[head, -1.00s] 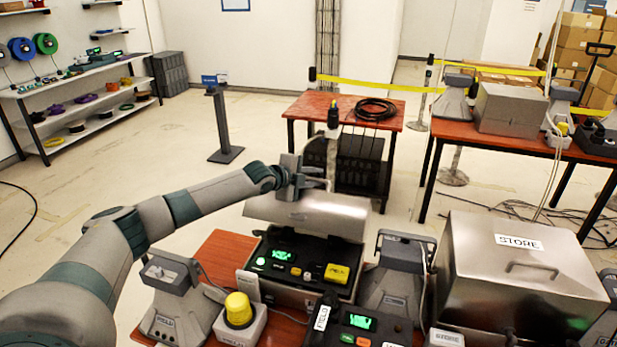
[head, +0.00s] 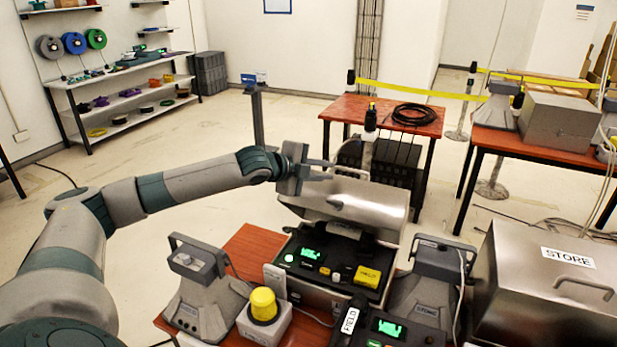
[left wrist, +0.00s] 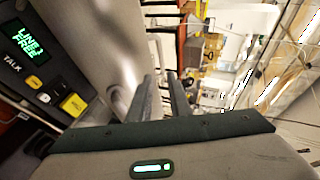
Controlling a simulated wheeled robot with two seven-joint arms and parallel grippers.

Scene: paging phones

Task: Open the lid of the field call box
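The field call box (head: 345,293) stands on the red-brown table with its steel lid (head: 365,203) raised and tilted back behind its panel. The panel has a lit green display and a yellow block. No name label is readable on this box. My left gripper (head: 325,169) is at the upper left edge of the lid, its two fingers apart with nothing between them. In the left wrist view the fingers (left wrist: 163,95) stand beside the lid's face (left wrist: 85,35), with a narrow gap between them. I cannot tell whether a finger touches the lid.
A closed steel case marked STORE (head: 545,285) stands at the right. A table with coiled cable (head: 413,114) stands behind.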

